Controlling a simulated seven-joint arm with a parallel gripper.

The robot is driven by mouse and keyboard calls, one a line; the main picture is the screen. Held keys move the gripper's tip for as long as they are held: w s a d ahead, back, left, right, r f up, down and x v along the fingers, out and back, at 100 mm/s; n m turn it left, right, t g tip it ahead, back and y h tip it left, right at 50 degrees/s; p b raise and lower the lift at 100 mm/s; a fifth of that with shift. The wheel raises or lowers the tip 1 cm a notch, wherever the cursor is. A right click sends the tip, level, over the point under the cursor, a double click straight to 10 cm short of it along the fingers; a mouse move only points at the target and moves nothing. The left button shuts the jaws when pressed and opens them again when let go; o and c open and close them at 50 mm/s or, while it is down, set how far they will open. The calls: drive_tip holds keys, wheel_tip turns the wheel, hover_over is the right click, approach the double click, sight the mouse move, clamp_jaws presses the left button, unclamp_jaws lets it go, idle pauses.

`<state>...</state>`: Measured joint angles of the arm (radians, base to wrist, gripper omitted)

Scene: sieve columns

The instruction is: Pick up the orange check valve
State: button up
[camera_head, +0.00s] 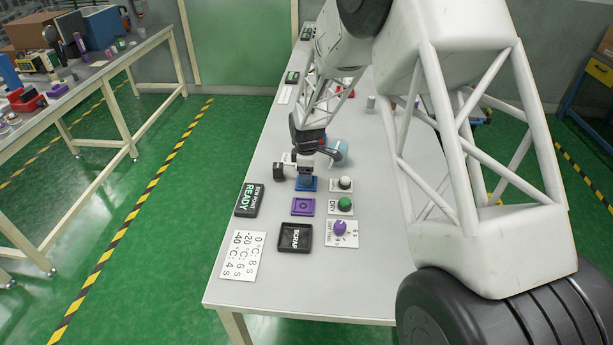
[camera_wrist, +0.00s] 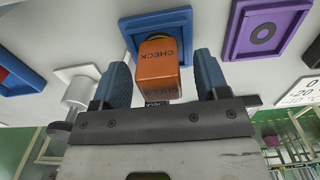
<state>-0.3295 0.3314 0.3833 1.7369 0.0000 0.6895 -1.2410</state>
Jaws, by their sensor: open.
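The orange check valve (camera_wrist: 158,67) is a boxy block marked CHECK. In the wrist view it sits at the blue square holder (camera_wrist: 183,17). My gripper (camera_wrist: 160,64) is open, with one blue finger on each side of the valve. A gap shows between each finger and the valve. In the head view my gripper (camera_head: 306,168) is low over the blue holder (camera_head: 306,187), and I cannot make out the valve there.
A purple square holder (camera_head: 302,207) and a black SCRAP tray (camera_head: 295,237) lie nearer. A white button (camera_head: 345,183), green button (camera_head: 344,204) and purple knob (camera_head: 340,228) stand to the right. A dark block (camera_head: 278,172) is left of my gripper.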

drive_tip(key=shift+f, duration=0.7)
drive_tip(key=shift+c, duration=0.3)
drive_tip(key=c, duration=1.1)
drive_tip(key=shift+o, duration=0.2)
drive_tip(key=shift+r, duration=0.1)
drive_tip(key=shift+r, duration=0.7)
wheel_tip(320, 180, up, 2)
drive_tip(key=s+d, duration=0.1)
drive_tip(key=s, duration=0.4)
drive_tip(key=s+d+r, duration=0.1)
drive_tip(key=s+d, duration=0.1)
drive_tip(key=s, duration=0.3)
drive_tip(key=s+d, duration=0.2)
drive_tip(key=s, duration=0.3)
drive_tip(key=shift+s+r, duration=0.1)
drive_tip(key=shift+r, duration=0.15)
